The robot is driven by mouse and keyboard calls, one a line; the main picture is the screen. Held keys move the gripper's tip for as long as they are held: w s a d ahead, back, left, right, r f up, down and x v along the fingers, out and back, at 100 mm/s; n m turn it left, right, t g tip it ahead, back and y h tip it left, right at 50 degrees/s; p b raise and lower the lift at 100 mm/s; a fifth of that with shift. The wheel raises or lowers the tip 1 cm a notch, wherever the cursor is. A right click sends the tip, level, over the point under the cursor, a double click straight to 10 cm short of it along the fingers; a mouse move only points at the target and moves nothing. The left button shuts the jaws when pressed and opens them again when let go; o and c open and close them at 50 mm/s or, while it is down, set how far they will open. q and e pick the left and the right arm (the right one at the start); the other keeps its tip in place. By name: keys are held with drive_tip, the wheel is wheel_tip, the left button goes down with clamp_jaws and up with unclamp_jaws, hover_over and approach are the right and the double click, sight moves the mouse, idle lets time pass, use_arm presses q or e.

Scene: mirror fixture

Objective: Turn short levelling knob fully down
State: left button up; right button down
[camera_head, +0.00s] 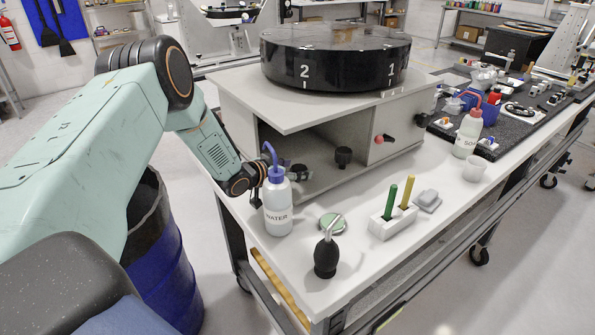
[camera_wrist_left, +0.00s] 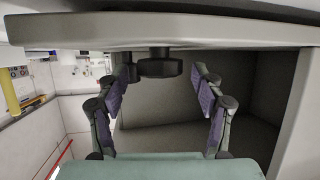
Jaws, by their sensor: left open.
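Two black knobs stand at the open front of the grey cabinet (camera_head: 400,146). In the head view one knob (camera_head: 343,156) stands clear of my gripper. The other knob (camera_head: 299,172) is partly hidden by my left gripper (camera_head: 284,172). In the left wrist view the nearer knob (camera_wrist_left: 160,65) shows between and beyond the fingertips of my open left gripper (camera_wrist_left: 165,80), with gaps on both sides. I cannot tell firmly which knob is the short one.
A water bottle (camera_head: 278,208) stands close beside my left wrist. A black round mirror blank (camera_head: 335,60) rests on the cabinet.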

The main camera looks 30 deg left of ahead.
use_arm(q)
drive_tip(key=shift+w+f, duration=0.15)
drive_tip(key=shift+w, duration=0.15)
drive_tip(key=shift+s+r, duration=0.3)
drive_tip(key=shift+w+d+f, duration=0.1)
drive_tip(key=shift+w, duration=0.1)
drive_tip(key=shift+c, duration=0.6)
drive_tip(key=shift+w+f, duration=0.15)
drive_tip(key=shift+w, duration=0.05)
drive_tip(key=c, duration=0.3)
drive_tip(key=shift+s, duration=0.15)
drive_tip(key=c, duration=0.7)
use_arm(e)
drive_tip(key=shift+s+a, duration=0.1)
drive_tip(key=shift+s, duration=0.15)
use_arm(q)
drive_tip(key=shift+r+m+h+b, duration=0.3)
drive_tip(key=shift+m+h, duration=0.1)
use_arm(e)
drive_tip(key=shift+f, duration=0.25)
